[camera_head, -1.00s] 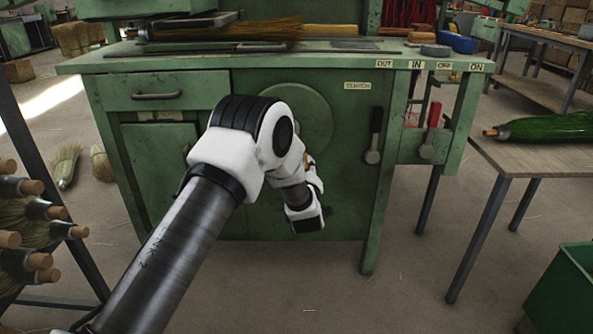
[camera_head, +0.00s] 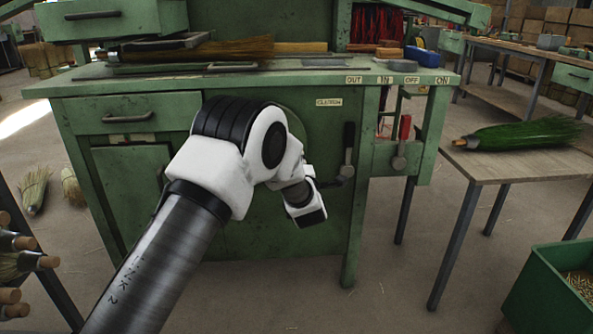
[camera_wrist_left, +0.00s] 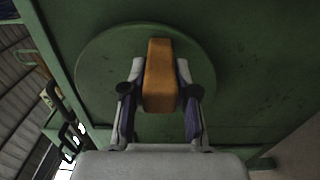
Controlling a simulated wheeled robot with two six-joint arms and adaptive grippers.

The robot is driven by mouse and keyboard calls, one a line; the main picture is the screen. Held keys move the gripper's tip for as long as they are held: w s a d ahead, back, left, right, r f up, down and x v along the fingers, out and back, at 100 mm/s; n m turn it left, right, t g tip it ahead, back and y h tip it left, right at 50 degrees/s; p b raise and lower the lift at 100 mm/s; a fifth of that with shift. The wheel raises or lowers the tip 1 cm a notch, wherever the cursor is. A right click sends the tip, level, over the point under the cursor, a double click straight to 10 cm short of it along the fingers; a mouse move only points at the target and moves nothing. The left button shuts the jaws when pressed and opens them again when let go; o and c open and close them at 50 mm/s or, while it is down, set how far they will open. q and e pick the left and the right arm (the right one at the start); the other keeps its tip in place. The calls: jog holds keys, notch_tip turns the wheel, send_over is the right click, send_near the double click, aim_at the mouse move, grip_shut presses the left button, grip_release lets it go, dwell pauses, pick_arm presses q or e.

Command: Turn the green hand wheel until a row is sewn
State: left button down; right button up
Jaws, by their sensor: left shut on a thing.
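The green hand wheel (camera_wrist_left: 95,75) is a round disc on the front of the green machine, filling much of the left wrist view. In the head view my arm covers most of it and only its upper rim (camera_head: 292,118) shows. An orange-brown handle (camera_wrist_left: 160,75) sticks out from the wheel. My left gripper (camera_wrist_left: 161,90) is shut on this handle, one finger on each side. In the head view my left wrist is in front of the wheel and hides the fingers and the handle. My right gripper is not in view.
A black-handled lever (camera_head: 348,150) and a red-handled lever (camera_head: 402,142) stand right of the wheel. Broom bristles (camera_head: 215,48) lie on the machine top. A green broom head (camera_head: 520,134) lies on the right table (camera_head: 490,168). A green bin (camera_head: 548,290) stands lower right.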

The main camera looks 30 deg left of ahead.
pick_arm(q)
jog(key=shift+r+n, duration=0.6)
jog(key=shift+n, duration=0.1)
jog(key=c, duration=0.9)
grip_release()
jog(key=v, duration=1.2)
